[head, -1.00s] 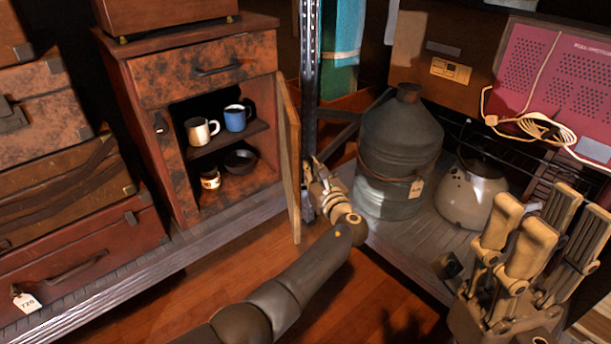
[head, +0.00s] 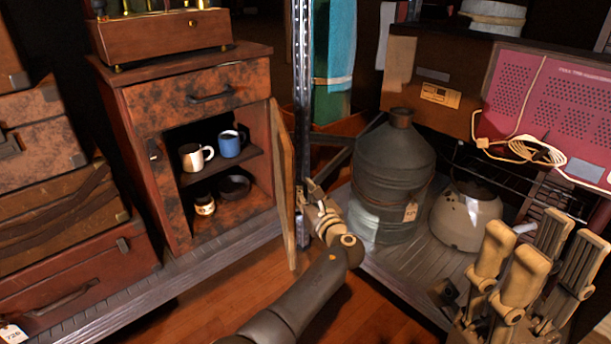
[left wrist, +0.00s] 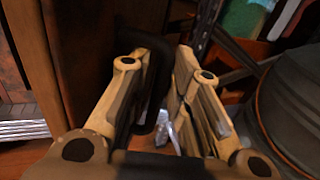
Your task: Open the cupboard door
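The wooden cupboard (head: 200,83) stands at the left in the head view. Its door (head: 283,185) is swung wide open to the right and shows nearly edge-on. My left gripper (head: 313,200) is at the door's outer side. In the left wrist view, a dark curved handle (left wrist: 160,72) on the door runs between my left gripper's fingers (left wrist: 168,100). One finger is between the handle and the door, and the fingers look apart, not clamped. My right gripper (head: 523,255) is open and empty at the lower right.
Inside the cupboard are a white mug (head: 195,157), a blue mug (head: 231,144), a small jar (head: 204,204) and a dark bowl (head: 234,187). A metal post (head: 301,80) and a large grey can (head: 393,170) stand close right of the door. Stacked suitcases (head: 80,280) fill the left.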

